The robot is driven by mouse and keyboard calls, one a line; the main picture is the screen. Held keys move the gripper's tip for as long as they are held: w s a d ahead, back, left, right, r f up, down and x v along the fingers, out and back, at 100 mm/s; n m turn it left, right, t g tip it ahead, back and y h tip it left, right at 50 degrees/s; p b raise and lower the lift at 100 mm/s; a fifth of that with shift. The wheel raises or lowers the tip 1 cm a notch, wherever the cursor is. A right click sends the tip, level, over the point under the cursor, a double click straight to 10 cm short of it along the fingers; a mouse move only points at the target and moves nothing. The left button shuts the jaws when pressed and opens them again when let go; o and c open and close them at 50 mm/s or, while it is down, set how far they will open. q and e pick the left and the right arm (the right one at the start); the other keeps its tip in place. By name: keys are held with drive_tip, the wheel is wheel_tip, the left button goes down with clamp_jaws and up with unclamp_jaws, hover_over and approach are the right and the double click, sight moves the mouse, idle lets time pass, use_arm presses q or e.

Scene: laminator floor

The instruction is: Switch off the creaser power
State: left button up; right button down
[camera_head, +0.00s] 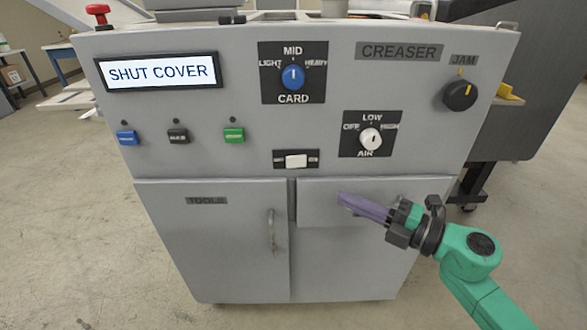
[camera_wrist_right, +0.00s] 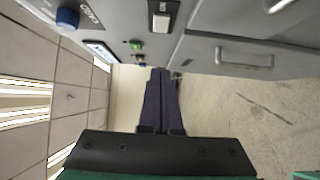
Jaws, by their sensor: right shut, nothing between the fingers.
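The grey creaser (camera_head: 240,150) carries a "CREASER" label at its upper right. A white rocker switch (camera_head: 296,161) sits in a dark plate low on its panel, with small marks on either side that I cannot read. Which way it is tipped I cannot tell. The switch also shows near the top of the right wrist view (camera_wrist_right: 161,22). My right gripper (camera_head: 342,200) has its purple fingers shut and empty, below and right of the switch, in front of the lower cabinet front. In the wrist view its fingertips (camera_wrist_right: 160,72) are apart from the switch. My left gripper is out of view.
The panel also holds a "SHUT COVER" display (camera_head: 160,71), a blue CARD knob (camera_head: 293,77), a white AIR knob (camera_head: 370,139), a black JAM knob (camera_head: 460,95) and blue, black and green buttons (camera_head: 234,135). A TOOLS door (camera_head: 215,240) is below. A red button (camera_head: 98,12) tops the left corner.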

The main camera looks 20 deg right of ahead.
drive_tip(key=p, duration=0.1)
approach(287, 165)
drive_tip(key=a, duration=0.4)
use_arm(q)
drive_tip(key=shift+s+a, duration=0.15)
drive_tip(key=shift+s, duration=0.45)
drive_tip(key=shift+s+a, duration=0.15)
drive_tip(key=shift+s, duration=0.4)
use_arm(e)
drive_tip(key=shift+w+d+f, duration=0.1)
drive_tip(key=shift+w+d, duration=0.05)
drive_tip(key=shift+w, duration=2.1)
